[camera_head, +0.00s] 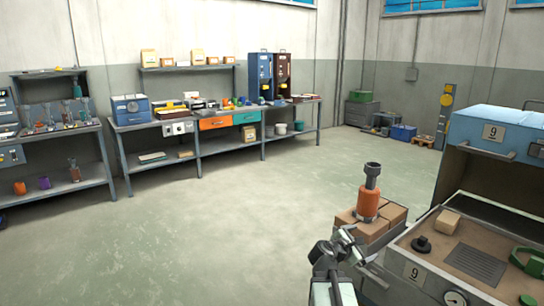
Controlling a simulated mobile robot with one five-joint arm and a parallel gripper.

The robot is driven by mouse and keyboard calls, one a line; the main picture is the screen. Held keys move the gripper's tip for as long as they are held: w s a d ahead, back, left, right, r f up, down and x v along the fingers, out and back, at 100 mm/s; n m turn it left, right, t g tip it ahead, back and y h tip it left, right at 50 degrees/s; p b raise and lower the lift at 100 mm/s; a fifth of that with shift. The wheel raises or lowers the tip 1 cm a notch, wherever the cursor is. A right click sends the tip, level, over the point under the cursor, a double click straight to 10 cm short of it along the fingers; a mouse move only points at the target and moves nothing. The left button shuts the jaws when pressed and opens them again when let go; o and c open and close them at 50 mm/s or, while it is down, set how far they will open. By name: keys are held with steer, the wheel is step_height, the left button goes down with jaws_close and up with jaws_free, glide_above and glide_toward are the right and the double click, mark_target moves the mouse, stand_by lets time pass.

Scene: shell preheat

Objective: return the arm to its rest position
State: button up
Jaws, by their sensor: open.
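My gripper (347,244) shows at the lower middle, at the end of my arm, with its jaws open. It appears empty. An orange bottle-like object with a dark top (369,198) stands upright on brown boxes (395,216) just beyond and to the right of my gripper. Whether the gripper touches the boxes or the grey unit beside them cannot be told from this view.
At the right, an open grey unit (415,268) with a blue lid (505,133) marked 9 holds a tan block (447,222), a dark knob and a green item. Workbenches (225,138) line the far wall. The floor (200,230) between is clear.

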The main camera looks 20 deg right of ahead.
steer(key=w+a+f+m+y, duration=0.2)
steer(key=a+f, duration=0.1)
steer(key=a, duration=0.6)
steer(key=w+a+f+m+y, duration=0.1)
steer(key=w+a+f+y, duration=0.2)
steer(key=a, duration=0.6)
steer(key=w+a+f+m+y, duration=0.2)
steer(key=a+f, duration=0.2)
steer(key=a, duration=0.6)
steer(key=s+a+f+m+g+y, duration=0.25)
steer(key=s+a+m, duration=0.2)
steer(key=a, duration=0.35)
steer(key=s+a+f+m+g+y, duration=0.25)
steer(key=s+a+m+y, duration=0.2)
steer(key=a, duration=0.45)
step_height(320, 180, up, 25)
steer(key=m+p, duration=0.1)
steer(key=p, duration=2.4)
steer(key=shift+d+f+m+t+h, duration=0.2)
steer(key=shift+d+m+t+h, duration=0.05)
steer(key=shift+m+t+h, duration=0.05)
